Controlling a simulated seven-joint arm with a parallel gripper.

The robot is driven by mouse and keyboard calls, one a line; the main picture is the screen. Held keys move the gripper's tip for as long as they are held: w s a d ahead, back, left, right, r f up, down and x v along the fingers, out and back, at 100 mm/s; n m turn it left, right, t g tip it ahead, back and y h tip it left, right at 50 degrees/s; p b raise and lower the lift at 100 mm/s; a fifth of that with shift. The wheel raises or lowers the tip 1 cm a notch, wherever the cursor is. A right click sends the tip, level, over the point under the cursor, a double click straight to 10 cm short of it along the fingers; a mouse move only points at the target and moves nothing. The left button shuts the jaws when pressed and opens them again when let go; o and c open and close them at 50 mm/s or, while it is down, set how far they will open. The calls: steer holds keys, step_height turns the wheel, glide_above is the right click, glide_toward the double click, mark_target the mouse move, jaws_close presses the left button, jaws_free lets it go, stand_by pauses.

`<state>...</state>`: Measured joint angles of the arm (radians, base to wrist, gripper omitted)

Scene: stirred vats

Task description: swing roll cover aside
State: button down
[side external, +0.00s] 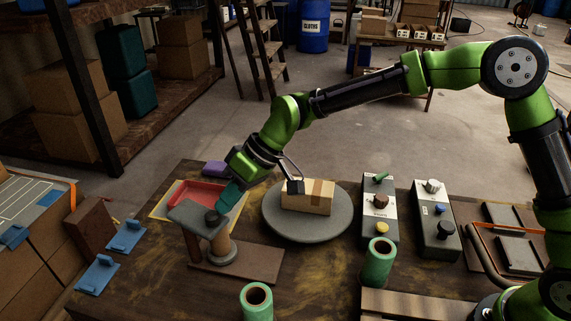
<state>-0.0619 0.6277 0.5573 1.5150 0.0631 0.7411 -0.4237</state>
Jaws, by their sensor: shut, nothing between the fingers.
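A grey flat plate, which looks like the roll cover (190,216), lies over the top of an upright brown roll (219,243). The roll stands on a round grey foot on a brown baseboard (250,265). A dark round knob (212,215) shows at the plate's right part. My gripper (227,202) reaches down from the upper right, its teal fingers shut and empty. The fingertips are right by the knob and the plate's right edge; I cannot tell whether they touch. The plate hides the roll's top.
A red tray (181,187) lies behind the plate. A grey turntable (305,230) with a cardboard box (320,199) stands to the right. Control boxes (380,218) stand further right.

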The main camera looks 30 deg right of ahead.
mark_target(201, 231)
steer(key=shift+s+a+m+t+h, duration=0.3)
steer(key=shift+s+a+m+t, duration=0.4)
steer(key=shift+s+a+m, duration=0.4)
steer(key=a+m, duration=0.1)
steer(key=a+m+t+h, duration=0.1)
steer(key=m, duration=0.1)
steer(key=shift+s+t, duration=0.3)
steer(key=shift+s, duration=0.1)
steer(key=shift+s+a, duration=0.2)
steer(key=shift+a, duration=0.9)
steer(key=shift+d, duration=0.1)
